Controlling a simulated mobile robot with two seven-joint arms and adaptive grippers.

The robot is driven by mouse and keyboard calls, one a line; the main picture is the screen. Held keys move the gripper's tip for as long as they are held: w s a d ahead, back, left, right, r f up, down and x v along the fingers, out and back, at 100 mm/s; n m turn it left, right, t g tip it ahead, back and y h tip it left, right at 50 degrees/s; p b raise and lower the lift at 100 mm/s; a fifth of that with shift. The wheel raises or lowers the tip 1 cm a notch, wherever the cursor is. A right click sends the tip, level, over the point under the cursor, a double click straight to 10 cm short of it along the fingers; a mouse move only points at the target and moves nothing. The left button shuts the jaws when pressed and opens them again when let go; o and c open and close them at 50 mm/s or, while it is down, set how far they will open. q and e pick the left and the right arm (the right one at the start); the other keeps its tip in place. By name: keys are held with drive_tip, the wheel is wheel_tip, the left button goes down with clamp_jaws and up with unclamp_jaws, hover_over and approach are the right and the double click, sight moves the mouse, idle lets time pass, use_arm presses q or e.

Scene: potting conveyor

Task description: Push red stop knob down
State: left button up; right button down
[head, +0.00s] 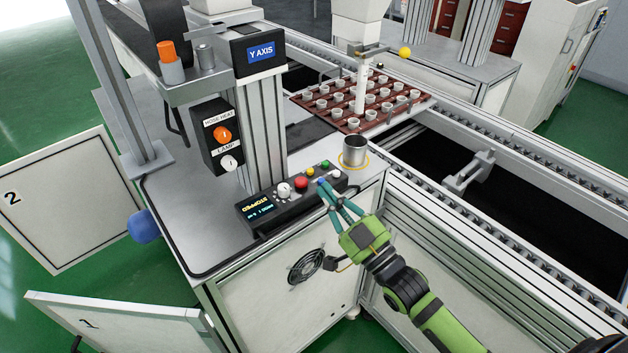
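The red stop knob (301,182) is a round red cap on the sloped top of a black control box (262,217). It stands in a row between a white dial (284,190) and small coloured buttons. My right gripper (323,184) has teal fingers that come together at the tips. The tips are over the right part of the box, just right of the red knob and apart from it in the picture. They hold nothing that I can see and hide part of the button row. My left gripper is not in view.
A metal cup (354,151) stands in a yellow ring behind the fingers. A Y AXIS column (262,130) rises behind the box. A brown tray of small pots (350,104) sits on the conveyor. The box's small display (264,211) seems to read STOPPED, upside down.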

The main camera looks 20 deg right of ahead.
drive_tip(key=v, duration=0.3)
drive_tip(key=shift+s+r, duration=0.1)
idle(0.4)
drive_tip(key=d+f+m+g+h, duration=0.1)
drive_tip(key=d+f+g+h, duration=0.1)
drive_tip(key=f, duration=0.9)
drive_tip(key=d+f+m+g+h, duration=0.1)
drive_tip(key=d+f+g+h, duration=0.15)
drive_tip(key=f, duration=0.85)
drive_tip(key=s+f+g+h, duration=0.1)
drive_tip(key=s+f+g, duration=0.25)
drive_tip(key=f, duration=0.55)
drive_tip(key=s+f+g+h, duration=0.1)
drive_tip(key=s+f+g, duration=0.1)
drive_tip(key=s+f, duration=0.45)
drive_tip(key=s+f+g, duration=0.3)
drive_tip(key=s+f, duration=0.3)
drive_tip(key=s, duration=0.3)
drive_tip(key=s+a+f+g+p, duration=0.1)
drive_tip(key=s+f+g, duration=0.2)
drive_tip(key=s+f, duration=0.3)
drive_tip(key=s+a+f+g, duration=0.1)
drive_tip(key=s+f+g, duration=0.2)
drive_tip(key=s, duration=1.1)
wheel_tip(320, 180, down, 4)
drive_tip(key=shift+r+h, duration=0.15)
drive_tip(key=shift+h, duration=0.3)
